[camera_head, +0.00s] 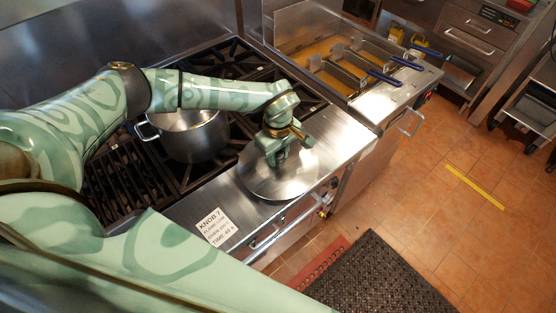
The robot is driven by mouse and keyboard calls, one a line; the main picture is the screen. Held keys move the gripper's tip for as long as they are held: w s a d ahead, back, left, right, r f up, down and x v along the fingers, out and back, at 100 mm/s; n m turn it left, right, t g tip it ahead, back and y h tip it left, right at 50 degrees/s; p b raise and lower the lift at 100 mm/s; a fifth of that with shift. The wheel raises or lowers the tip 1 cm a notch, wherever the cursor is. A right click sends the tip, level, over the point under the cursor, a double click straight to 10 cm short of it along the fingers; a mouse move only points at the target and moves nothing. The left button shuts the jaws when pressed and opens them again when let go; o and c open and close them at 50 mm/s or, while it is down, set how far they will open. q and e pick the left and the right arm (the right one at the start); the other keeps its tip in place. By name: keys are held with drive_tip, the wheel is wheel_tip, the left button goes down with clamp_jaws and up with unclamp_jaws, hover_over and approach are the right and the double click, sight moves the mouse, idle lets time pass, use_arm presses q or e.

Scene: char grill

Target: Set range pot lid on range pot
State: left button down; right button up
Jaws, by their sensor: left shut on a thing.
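The range pot (194,139) is a steel pot with side handles, standing on the stove grates left of centre. My left arm passes over its rim, and part of its opening shows. The range pot lid (262,185) is a round shiny disc over the steel front ledge of the range, right of the pot. My left gripper (276,158) is above the lid's middle, shut on it; its fingers hide the knob. I cannot tell whether the lid touches the ledge. My right gripper is not in view.
The black burner grates (232,62) surround the pot. A white printed card (216,226) lies on the ledge left of the lid. A fryer with blue-handled baskets (349,66) stands at upper right. A dark mat (378,275) lies on the tiled floor.

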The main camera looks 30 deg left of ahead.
use_arm(q)
drive_tip(key=shift+f, duration=1.3)
drive_tip(key=shift+f, duration=0.1)
drive_tip(key=c, duration=1.1)
unclamp_jaws()
drive_tip(key=shift+s, duration=0.1)
